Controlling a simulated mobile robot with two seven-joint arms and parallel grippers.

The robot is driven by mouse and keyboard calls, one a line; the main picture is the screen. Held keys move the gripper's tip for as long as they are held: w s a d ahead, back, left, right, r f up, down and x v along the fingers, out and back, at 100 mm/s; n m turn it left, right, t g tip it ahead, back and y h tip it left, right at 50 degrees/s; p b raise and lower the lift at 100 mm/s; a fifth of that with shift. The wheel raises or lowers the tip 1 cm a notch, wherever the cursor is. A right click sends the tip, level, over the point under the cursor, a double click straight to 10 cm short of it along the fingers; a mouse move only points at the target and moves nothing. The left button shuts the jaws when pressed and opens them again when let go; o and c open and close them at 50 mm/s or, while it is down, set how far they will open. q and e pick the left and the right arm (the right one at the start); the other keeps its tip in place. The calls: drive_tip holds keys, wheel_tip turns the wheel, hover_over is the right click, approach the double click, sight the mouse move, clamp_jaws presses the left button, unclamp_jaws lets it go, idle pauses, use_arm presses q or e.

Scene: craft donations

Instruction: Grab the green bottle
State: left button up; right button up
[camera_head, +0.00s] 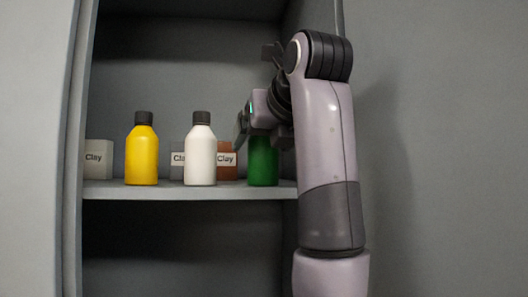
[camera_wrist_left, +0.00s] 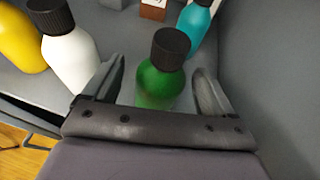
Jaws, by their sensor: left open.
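The green bottle (camera_head: 263,162) with a dark cap stands upright on the shelf at the right end. In the head view my left gripper (camera_head: 246,124) is in front of its upper part and hides the cap. In the left wrist view the green bottle (camera_wrist_left: 160,84) shows between the two fingers of the left gripper (camera_wrist_left: 161,72), which are open with one on each side. A gap shows between the bottle and each finger. My right gripper is in neither view.
A white bottle (camera_head: 200,157) and a yellow bottle (camera_head: 142,155) stand left on the same shelf (camera_head: 190,191). Clay boxes (camera_head: 98,158) stand behind. A teal bottle (camera_wrist_left: 193,22) stands behind the green one. The cabinet's side wall is close on the right.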

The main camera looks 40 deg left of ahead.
use_arm(q)
drive_tip(key=shift+x, duration=1.5)
drive_tip(key=c, duration=1.2)
drive_tip(key=shift+r, duration=0.1)
drive_tip(key=shift+r, duration=4.8)
